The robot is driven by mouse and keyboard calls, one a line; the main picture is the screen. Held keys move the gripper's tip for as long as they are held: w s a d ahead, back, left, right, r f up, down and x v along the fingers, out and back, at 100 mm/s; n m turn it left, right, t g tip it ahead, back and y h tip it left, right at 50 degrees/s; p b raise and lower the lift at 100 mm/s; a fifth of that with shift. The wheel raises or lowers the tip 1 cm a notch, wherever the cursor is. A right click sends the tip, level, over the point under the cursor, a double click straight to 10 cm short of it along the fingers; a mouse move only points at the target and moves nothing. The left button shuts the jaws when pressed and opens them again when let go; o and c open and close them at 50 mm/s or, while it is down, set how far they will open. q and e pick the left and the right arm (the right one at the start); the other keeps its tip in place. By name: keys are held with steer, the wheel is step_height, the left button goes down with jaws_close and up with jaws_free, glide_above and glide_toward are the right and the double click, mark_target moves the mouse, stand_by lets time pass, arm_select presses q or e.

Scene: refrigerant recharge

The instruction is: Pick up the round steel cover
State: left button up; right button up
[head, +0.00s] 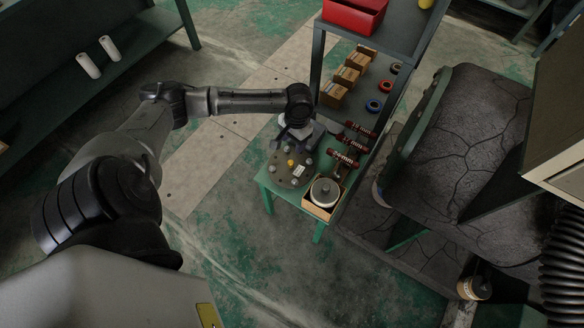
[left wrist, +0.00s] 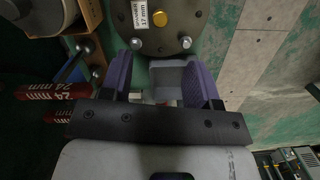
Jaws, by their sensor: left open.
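A round dark steel plate with several bolts around its rim, a yellow centre knob and a white label reading 17 mm lies on the green bench (head: 272,188). I take this plate (head: 283,172) to be the cover. It also shows at the top of the left wrist view (left wrist: 160,40). My left gripper (head: 300,136) is at the plate's far edge in the head view. In the left wrist view its two purple-padded fingers (left wrist: 162,72) stand apart. A light grey block shows between them beside the plate's rim; contact cannot be told. My right gripper is not in view.
A box with a round grey object (head: 325,190) stands at the bench's near corner. Red-handled tools (head: 348,144) lie to the right of the gripper. A shelf behind holds cardboard boxes (head: 346,76), small rings (head: 373,105) and a red bin (head: 354,14). Open floor lies left of the bench.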

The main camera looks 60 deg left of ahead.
arm_select(q)
steer(key=b, duration=0.5)
glide_above(291, 162)
steer(key=f, duration=0.8)
steer(key=shift+w, duration=0.35)
steer(key=shift+w+a+f, duration=0.1)
steer(key=shift+f, duration=0.2)
steer(key=f+b, duration=0.2)
steer(key=s+f+b, duration=0.1)
steer(key=f+b, duration=0.1)
steer(key=shift+f, duration=0.35)
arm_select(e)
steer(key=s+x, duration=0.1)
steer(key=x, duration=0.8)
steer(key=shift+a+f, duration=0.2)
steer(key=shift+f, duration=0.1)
arm_select(q)
steer(key=c, duration=1)
jaws_close()
